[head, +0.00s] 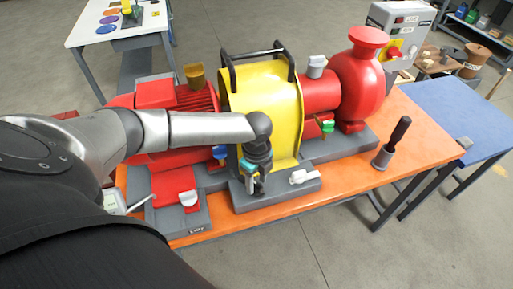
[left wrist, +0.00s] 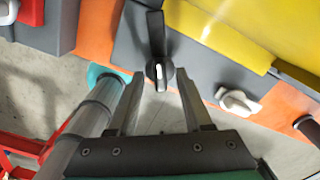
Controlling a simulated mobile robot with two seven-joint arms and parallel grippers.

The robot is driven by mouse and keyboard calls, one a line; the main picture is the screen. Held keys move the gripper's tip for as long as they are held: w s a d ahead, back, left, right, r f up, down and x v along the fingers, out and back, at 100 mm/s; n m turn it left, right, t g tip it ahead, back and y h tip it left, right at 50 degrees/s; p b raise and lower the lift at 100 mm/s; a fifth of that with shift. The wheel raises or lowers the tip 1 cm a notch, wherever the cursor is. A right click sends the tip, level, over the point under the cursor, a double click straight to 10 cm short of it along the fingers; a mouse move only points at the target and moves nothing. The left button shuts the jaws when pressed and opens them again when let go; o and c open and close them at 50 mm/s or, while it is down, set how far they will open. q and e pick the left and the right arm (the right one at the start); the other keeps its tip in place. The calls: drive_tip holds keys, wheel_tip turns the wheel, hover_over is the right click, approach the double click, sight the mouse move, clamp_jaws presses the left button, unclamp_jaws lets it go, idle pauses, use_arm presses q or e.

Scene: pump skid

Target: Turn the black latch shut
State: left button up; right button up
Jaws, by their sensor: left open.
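The black latch (left wrist: 160,70) sits on the grey base in front of the yellow guard. In the left wrist view its round hub with a white mark faces me, and its dark handle points up the picture. My left gripper (left wrist: 160,80) is open, with one finger on each side of the latch; I cannot tell whether either touches it. In the head view my left gripper (head: 254,182) points down at the front of the base and mostly hides the latch. My right gripper is not in view.
A white latch (head: 302,177) lies to the right on the same base; it also shows in the left wrist view (left wrist: 238,102). The yellow guard (head: 262,105) with black handles stands close behind. A black-handled tool (head: 390,143) stands on the orange bench (head: 425,135) farther right.

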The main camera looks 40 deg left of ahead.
sight(256, 184)
use_arm(q)
wheel_tip(256, 184, up, 15)
drive_tip(key=p, duration=0.1)
drive_tip(key=shift+r, duration=0.15)
idle(0.4)
